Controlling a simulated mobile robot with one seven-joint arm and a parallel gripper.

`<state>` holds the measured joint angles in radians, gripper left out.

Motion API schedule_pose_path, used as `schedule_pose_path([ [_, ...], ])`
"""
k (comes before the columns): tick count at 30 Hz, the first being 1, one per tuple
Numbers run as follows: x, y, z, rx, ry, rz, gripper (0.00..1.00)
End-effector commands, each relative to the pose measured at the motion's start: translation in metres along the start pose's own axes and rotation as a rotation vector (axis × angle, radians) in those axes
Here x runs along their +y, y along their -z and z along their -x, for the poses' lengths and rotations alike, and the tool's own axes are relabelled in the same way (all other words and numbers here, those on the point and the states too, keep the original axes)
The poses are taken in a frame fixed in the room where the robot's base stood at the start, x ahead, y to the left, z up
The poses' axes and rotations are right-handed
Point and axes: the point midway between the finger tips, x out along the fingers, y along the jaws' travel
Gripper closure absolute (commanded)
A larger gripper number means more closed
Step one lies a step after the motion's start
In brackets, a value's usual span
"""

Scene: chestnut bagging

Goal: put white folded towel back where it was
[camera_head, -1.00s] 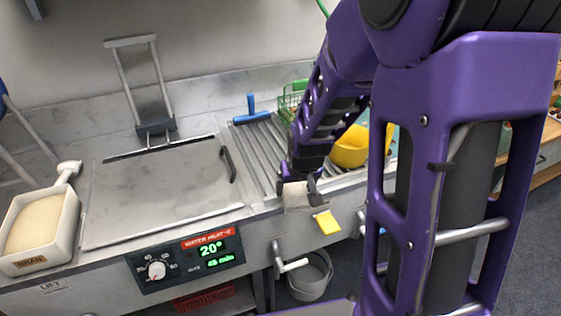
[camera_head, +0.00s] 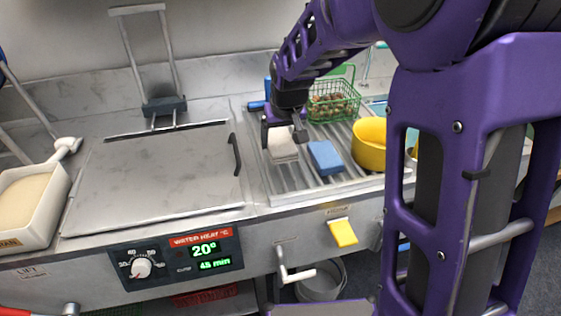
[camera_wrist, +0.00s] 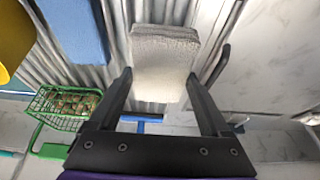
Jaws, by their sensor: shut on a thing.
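The white folded towel (camera_head: 283,149) is in my gripper (camera_head: 284,128), held over the left part of the ribbed metal drainboard (camera_head: 290,180). In the wrist view the towel (camera_wrist: 163,62) shows as a pale textured block between the two dark fingers of my gripper (camera_wrist: 160,82), which are shut on it. It hangs to the left of a blue block (camera_head: 325,157) that lies on the ribs. I cannot tell from these frames whether the towel touches the drainboard.
A green wire basket (camera_head: 333,100) holding chestnuts stands behind the blue block. A yellow bowl (camera_head: 369,144) is to the right. The closed steel lid (camera_head: 155,178) with its black handle (camera_head: 235,154) is to the left. A blue-handled tool (camera_head: 258,105) lies behind my gripper.

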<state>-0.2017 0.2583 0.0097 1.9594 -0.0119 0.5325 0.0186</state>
Motion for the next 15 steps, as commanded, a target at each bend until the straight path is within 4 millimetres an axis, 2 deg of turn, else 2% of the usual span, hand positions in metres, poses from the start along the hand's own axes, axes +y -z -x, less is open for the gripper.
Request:
schedule_pose_path([
  [1, 0.0, -0.004, -0.008, -0.002, 0.0, 0.0, 0.79],
  [7, 0.0, -0.009, -0.022, -0.001, 0.0, -0.001, 0.79],
  [12, 0.0, -0.019, -0.045, -0.002, 0.0, -0.001, 0.79],
  [15, 0.0, -0.021, -0.051, 0.001, 0.0, -0.001, 0.79],
])
